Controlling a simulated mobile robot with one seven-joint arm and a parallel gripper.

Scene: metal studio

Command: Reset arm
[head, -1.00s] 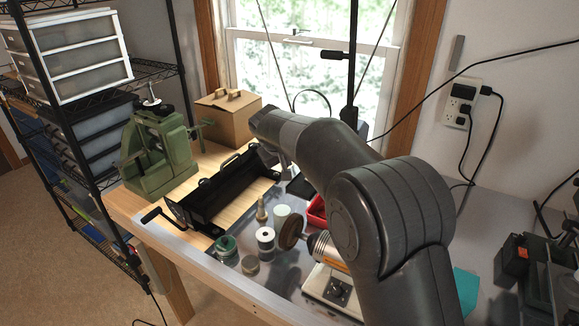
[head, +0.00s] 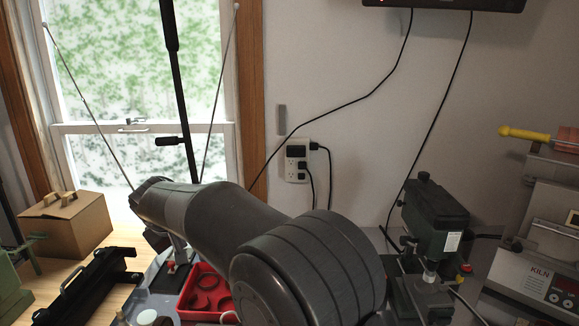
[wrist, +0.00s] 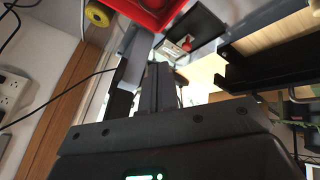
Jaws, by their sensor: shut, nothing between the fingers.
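My arm (head: 235,225) reaches from the bottom of the head view toward the window at the left, above the bench. My gripper (wrist: 158,78) shows in the wrist view, with its dark fingers together and nothing between them. In the head view the gripper is mostly hidden behind the arm's far end, and its fingertips cannot be made out.
A red tray (head: 205,292) sits on the bench below the arm. A black metal tool (head: 92,285) and a cardboard box (head: 65,225) stand left. A dark green machine (head: 432,220) and a kiln (head: 545,285) stand right. Cords hang from a wall outlet (head: 297,160).

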